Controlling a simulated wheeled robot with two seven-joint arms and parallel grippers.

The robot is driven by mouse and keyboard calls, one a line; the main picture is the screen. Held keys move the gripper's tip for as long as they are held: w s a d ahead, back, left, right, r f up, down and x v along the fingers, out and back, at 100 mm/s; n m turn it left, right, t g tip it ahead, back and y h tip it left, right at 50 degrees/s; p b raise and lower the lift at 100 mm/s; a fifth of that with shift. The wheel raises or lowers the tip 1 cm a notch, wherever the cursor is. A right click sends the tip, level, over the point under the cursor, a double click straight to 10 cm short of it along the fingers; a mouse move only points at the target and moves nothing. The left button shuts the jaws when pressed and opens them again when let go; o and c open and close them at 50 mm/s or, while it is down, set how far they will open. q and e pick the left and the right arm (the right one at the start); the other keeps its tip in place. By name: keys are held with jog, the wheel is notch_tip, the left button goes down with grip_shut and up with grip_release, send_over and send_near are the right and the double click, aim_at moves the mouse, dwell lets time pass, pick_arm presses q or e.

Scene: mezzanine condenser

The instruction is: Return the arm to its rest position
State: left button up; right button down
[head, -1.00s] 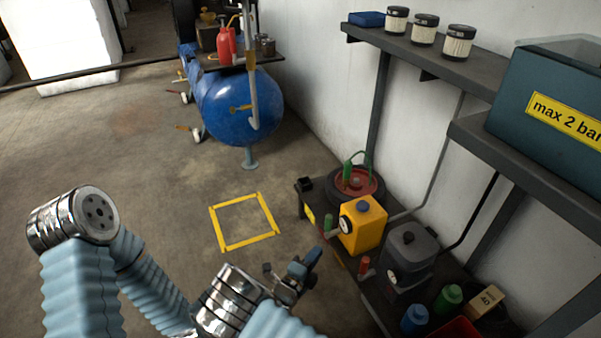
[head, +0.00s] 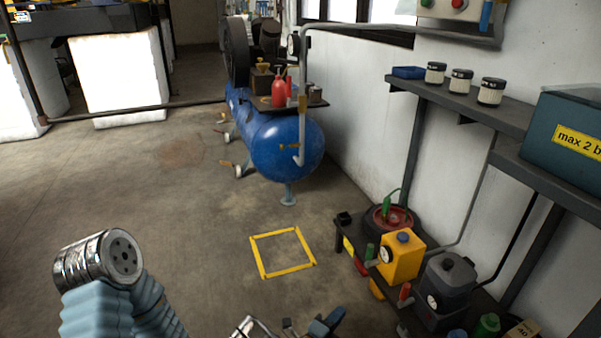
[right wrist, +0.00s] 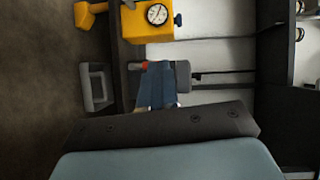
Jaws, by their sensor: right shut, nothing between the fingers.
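My right gripper (head: 308,329) shows at the bottom edge of the head view, partly cut off by the frame. It is shut and empty, held in front of the low shelf's near side. In the right wrist view its blue fingers (right wrist: 158,86) are together with nothing between them. A chrome arm joint of mine with light blue sleeves fills the lower left of the head view. My left gripper is not in view.
The low shelf at the right holds a yellow box with a gauge (head: 401,257) and a dark grey unit (head: 445,289). A yellow floor square (head: 289,269) is empty. The blue tank (head: 286,146) stands beyond; floor at left is clear.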

jog(key=s+d+f+m+g, duration=0.5)
jog(key=s+m+g, duration=0.1)
jog(key=s+m, duration=0.1)
jog(key=s+d+f+m+g, duration=0.5)
jog(key=s+f+m+g, duration=0.1)
jog(key=s, duration=0.2)
jog(key=s+a+f+m+g+y, duration=0.2)
jog(key=s+a+m+g+y, duration=0.25)
jog(key=s+m+y, duration=0.55)
jog(key=a+r+m+y+p, duration=0.1)
jog(key=a+r+m+y, duration=0.15)
jog(key=m, duration=0.55)
jog(key=a+r+m+y, duration=0.1)
jog(key=a+m+y, duration=0.15)
jog(key=m, duration=0.55)
jog(key=w+m+t, duration=0.1)
jog(key=m, duration=0.2)
jog(key=d+r+m+t, duration=0.1)
jog(key=m, duration=0.2)
jog(key=w+r+m+t, duration=0.1)
jog(key=m+t, duration=0.1)
jog(key=m, duration=0.2)
jog(key=shift+w+d, duration=0.2)
jog(key=shift+w, duration=0.1)
